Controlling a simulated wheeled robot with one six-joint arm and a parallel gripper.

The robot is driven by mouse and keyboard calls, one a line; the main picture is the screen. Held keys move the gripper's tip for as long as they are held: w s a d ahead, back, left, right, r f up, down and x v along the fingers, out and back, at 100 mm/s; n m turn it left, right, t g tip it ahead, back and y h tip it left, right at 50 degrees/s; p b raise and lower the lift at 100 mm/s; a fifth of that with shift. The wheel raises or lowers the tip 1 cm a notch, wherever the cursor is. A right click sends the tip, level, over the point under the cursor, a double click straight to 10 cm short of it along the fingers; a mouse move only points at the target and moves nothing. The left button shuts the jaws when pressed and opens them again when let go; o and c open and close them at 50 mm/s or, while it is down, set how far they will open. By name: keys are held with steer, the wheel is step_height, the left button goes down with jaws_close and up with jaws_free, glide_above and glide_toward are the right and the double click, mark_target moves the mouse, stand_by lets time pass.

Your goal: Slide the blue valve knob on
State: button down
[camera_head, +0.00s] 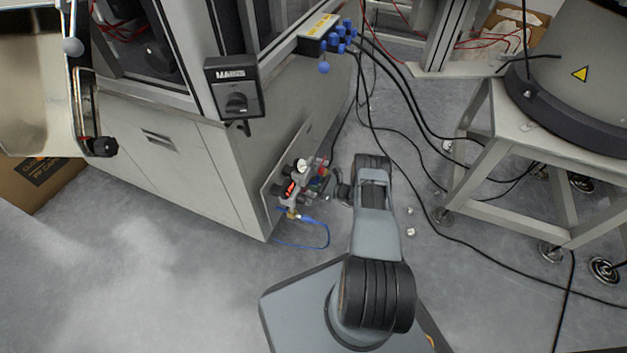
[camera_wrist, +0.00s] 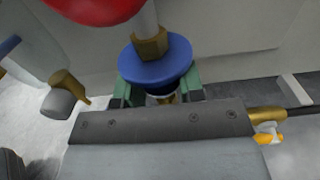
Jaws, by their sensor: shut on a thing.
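The blue valve knob (camera_wrist: 157,72) is a round disc in the upper middle of the wrist view. My gripper (camera_wrist: 158,88) has green-padded fingers on both sides of it and is shut on it. A brass hex fitting (camera_wrist: 151,45) on a pale stem (camera_wrist: 146,18) stands directly against the knob's face in this view. I cannot tell whether the knob is around the stem or only lined up with it. In the head view, my arm reaches to the valve assembly (camera_head: 298,188) on the cabinet's side, and the knob cannot be made out there.
A red part (camera_wrist: 95,8) is close above the knob. A brass elbow (camera_wrist: 66,92) sits to the left, and a brass fitting with a yellow part (camera_wrist: 267,137) to the right. The grey cabinet (camera_head: 180,165) is beside my arm. Black cables (camera_head: 425,175) cross the floor near a frame stand (camera_head: 490,150).

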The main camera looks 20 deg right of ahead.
steer(key=shift+w+a+r, duration=0.1)
steer(key=shift+w+r, duration=0.05)
steer(key=shift+r, duration=0.05)
steer(key=c, duration=0.7)
jaws_free()
steer(key=shift+c, duration=0.2)
steer(key=shift+d, duration=0.2)
steer(key=p+v, duration=0.2)
steer(key=v, duration=1.2)
steer(key=shift+a+f, duration=0.1)
